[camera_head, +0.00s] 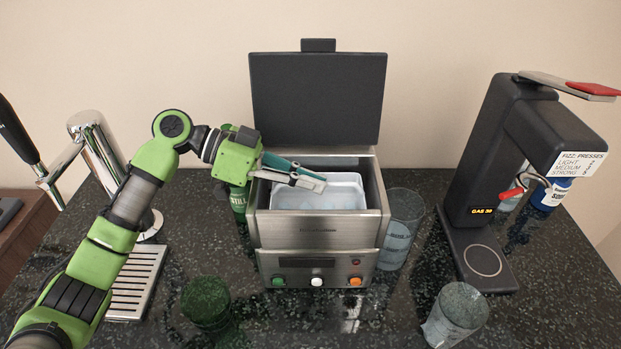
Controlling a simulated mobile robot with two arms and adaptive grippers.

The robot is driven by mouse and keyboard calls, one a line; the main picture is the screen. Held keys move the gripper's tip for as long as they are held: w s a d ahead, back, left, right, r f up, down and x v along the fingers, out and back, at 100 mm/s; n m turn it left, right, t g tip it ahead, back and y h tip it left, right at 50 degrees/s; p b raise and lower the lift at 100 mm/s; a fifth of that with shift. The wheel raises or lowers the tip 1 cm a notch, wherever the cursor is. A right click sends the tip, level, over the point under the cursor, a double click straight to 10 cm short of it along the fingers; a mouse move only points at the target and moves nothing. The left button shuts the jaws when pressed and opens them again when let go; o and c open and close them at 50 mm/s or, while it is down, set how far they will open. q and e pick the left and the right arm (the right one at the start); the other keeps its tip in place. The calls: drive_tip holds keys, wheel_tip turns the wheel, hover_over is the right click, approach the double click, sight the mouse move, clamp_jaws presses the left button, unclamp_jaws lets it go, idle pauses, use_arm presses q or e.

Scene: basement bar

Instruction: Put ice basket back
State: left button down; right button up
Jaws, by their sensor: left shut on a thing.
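The ice basket (335,198) is white and sits inside the open steel ice machine (318,232), below the top rim of its housing. Pale ice shows in it. The exact grip point is partly hidden by the fingers. The machine's dark lid (318,100) stands upright behind the opening. My right gripper is not in view.
A fizz press machine (490,165) stands at right. A clear tumbler (455,312) is at front right, a glass (400,228) beside the ice machine, and a green glass (206,300) front left. A chrome tap (95,135) and drip tray (133,280) are at left.

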use_arm(q)
drive_tip(key=c, duration=2.2)
unclamp_jaws()
drive_tip(key=shift+r, duration=0.2)
drive_tip(key=shift+w+a, duration=0.1)
drive_tip(key=shift+a, duration=0.3)
drive_tip(key=b+v, duration=0.3)
drive_tip(key=v, duration=0.6)
drive_tip(key=shift+a+r, duration=0.15)
drive_tip(key=shift+a, duration=0.25)
drive_tip(key=shift+a+r, duration=0.4)
drive_tip(key=shift+a, duration=0.25)
